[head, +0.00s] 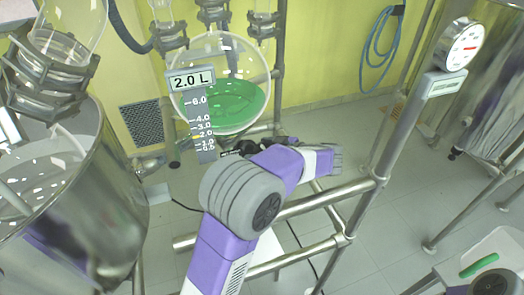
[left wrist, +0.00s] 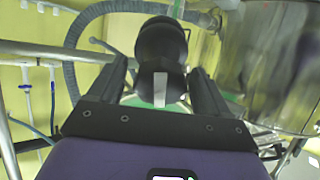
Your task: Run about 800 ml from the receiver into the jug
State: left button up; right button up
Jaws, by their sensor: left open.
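The receiver (head: 222,112) is a round glass vessel in the upper middle of the head view, holding green liquid (head: 232,103) in its lower part. A scale (head: 203,128) in front of it reads 2.0 L. My left gripper (head: 248,148) is below the receiver, mostly hidden by my own arm. In the left wrist view its two black fingers (left wrist: 165,92) are open, one on each side of a black knob-like part (left wrist: 161,50) with a white stripe. I cannot tell whether they touch it. I cannot make out the jug. My right gripper is not in view.
A large steel vessel (head: 95,205) stands at left with glassware above it. Metal rails (head: 325,200) cross the middle and right, carrying a round gauge (head: 459,46). Another steel vessel (head: 490,85) stands at right. A blue hose (head: 380,45) hangs on the yellow wall.

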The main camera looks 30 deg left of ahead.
pick_arm(q)
jog(key=shift+c, duration=0.3)
jog(key=c, duration=1)
jog(key=shift+o, duration=0.2)
jog(key=shift+m, duration=0.3)
